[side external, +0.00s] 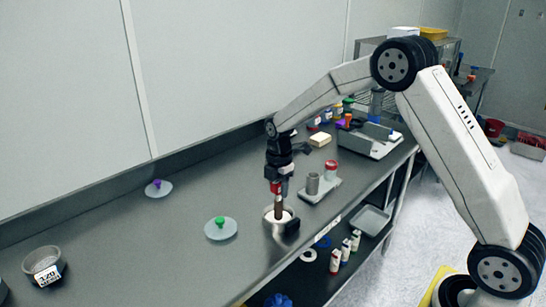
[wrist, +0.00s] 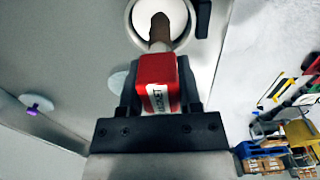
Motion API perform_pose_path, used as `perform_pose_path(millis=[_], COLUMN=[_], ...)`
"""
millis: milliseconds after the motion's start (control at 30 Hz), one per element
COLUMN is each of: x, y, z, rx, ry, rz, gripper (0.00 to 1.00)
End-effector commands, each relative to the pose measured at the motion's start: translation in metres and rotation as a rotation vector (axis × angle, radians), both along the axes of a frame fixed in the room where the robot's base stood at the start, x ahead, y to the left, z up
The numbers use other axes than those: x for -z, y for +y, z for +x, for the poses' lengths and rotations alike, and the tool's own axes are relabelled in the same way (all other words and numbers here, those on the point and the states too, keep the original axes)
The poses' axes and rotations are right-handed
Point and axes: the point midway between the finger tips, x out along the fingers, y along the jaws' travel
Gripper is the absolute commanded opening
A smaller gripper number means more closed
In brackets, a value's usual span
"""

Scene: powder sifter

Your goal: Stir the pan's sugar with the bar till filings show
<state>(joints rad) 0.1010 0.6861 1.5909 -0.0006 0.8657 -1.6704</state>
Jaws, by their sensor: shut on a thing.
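My gripper (side external: 277,181) is shut on the red block handle of the bar, above the pan. The red handle (wrist: 157,82) carries a white label and sits between my fingers in the wrist view. The bar (side external: 279,206) points down, and its lower part looks dark brown; its tip (wrist: 160,28) is brown against white in the wrist view. I cannot tell whether the brown is clinging filings. The pan (side external: 277,230) stands on the bench near its front edge, with white sugar (wrist: 146,10) inside. The bar's end is over or in the sugar; exact contact is unclear.
A green-knobbed lid (side external: 220,231) and a purple-knobbed lid (side external: 157,190) lie to the left. A mesh sieve (side external: 43,258) is at far left. A small tray (side external: 320,193) with a grey cylinder and red-topped jar stands right of the pan. Bottles sit on the lower shelf.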

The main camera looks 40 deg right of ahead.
Motion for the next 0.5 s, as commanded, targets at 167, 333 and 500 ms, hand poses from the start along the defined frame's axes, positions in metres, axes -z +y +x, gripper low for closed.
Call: perform_pose_path(millis=[167,333,500], x=[-0.006,-0.017,-0.029], y=[0.0,0.0,0.0], z=[0.001,0.001,0.001], rx=[0.0,0.0,0.0], ry=[-0.004,-0.004,-0.004], rz=[0.0,0.0,0.0], gripper=[0.0,0.0,0.0])
